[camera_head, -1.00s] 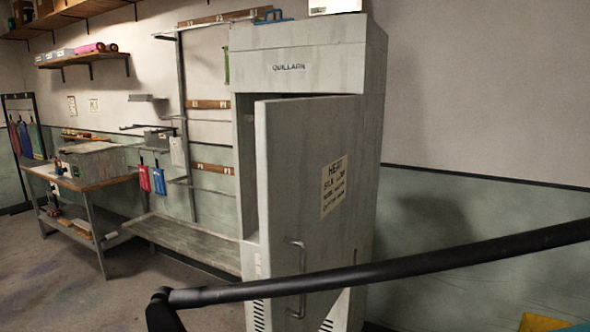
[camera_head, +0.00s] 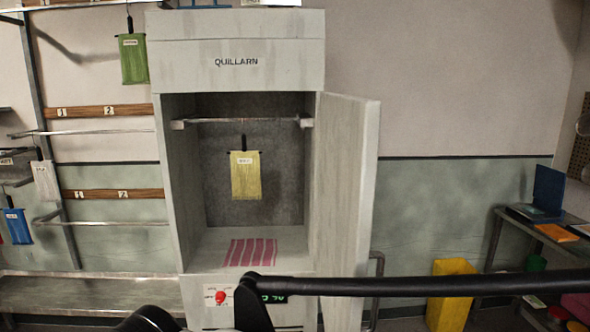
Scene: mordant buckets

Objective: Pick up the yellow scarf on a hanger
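The yellow scarf (camera_head: 246,180) hangs on a dark hanger from a metal rod (camera_head: 240,121) inside the grey cabinet marked QUILLARN (camera_head: 236,60). A small white label is near the scarf's top. The cabinet door (camera_head: 345,200) stands open to the right, so the scarf is in plain view. My black arm crosses the bottom of the picture in front of the cabinet's lower part. My gripper's fingers are not visible.
A pink striped cloth (camera_head: 250,252) lies on the cabinet floor. A green scarf (camera_head: 133,58) hangs at upper left. A bench (camera_head: 90,293) stands left of the cabinet, a yellow bin (camera_head: 450,292) and a side table (camera_head: 560,243) to the right.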

